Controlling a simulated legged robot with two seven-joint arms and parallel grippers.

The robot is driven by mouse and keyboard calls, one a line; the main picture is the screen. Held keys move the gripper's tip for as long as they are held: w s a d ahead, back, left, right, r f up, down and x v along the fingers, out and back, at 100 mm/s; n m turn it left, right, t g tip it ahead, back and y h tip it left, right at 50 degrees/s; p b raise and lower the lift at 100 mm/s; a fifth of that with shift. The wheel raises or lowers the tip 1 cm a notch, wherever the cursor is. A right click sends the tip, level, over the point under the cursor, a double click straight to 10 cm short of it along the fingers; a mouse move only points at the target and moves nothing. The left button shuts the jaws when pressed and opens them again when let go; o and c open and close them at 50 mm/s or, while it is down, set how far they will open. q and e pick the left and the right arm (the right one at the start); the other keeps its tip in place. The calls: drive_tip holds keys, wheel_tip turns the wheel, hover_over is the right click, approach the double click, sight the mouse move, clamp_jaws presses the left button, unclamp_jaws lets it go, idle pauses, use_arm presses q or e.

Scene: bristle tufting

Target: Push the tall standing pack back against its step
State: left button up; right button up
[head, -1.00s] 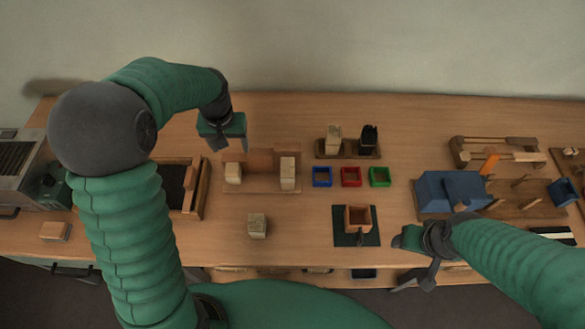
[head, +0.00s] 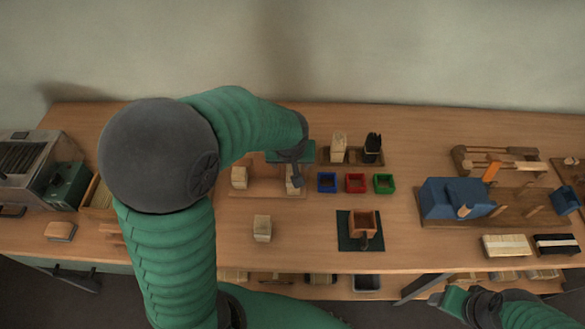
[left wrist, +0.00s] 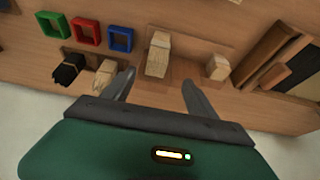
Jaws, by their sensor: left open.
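The tall standing pack, pale and bristly, stands upright on a wooden board (head: 265,193) and is partly hidden by my left gripper (head: 294,177) in the head view. In the left wrist view the tall pack (left wrist: 158,55) stands just beyond the fingertips, roughly between their lines. My left gripper is open and empty, its two grey fingers apart; I cannot tell whether it touches the pack. A shorter pale pack (head: 239,177) stands at the board's other end. The step is hard to make out. My right gripper (head: 440,299) is low at the right, its jaws unclear.
A stand with a pale pack (head: 339,146) and a black pack (head: 373,147) is close to the right of my left gripper. Blue (head: 327,183), red (head: 355,183) and green (head: 384,184) frames lie nearby. A pale block (head: 262,228) stands in front, with clear table around it.

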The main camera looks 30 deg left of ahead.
sight(292, 174)
use_arm(q)
drive_tip(key=b+x, duration=0.1)
drive_tip(key=x, duration=1.3)
drive_tip(key=shift+w+f, duration=0.15)
drive_tip(key=shift+f, duration=0.05)
drive_tip(key=shift+w+d+f, duration=0.15)
drive_tip(key=shift+w+f, duration=0.05)
drive_tip(key=shift+f, duration=0.2)
drive_tip(key=shift+d, duration=0.15)
use_arm(e)
drive_tip(key=shift+w+d+f, duration=0.1)
drive_tip(key=shift+d+f, duration=0.45)
drive_tip(key=shift+f, duration=0.35)
use_arm(q)
drive_tip(key=shift+r, duration=0.1)
drive_tip(key=c, duration=0.7)
clamp_jaws()
use_arm(e)
drive_tip(key=shift+a, duration=0.15)
use_arm(q)
drive_tip(key=shift+w, duration=0.1)
use_arm(e)
drive_tip(key=shift+r, duration=0.1)
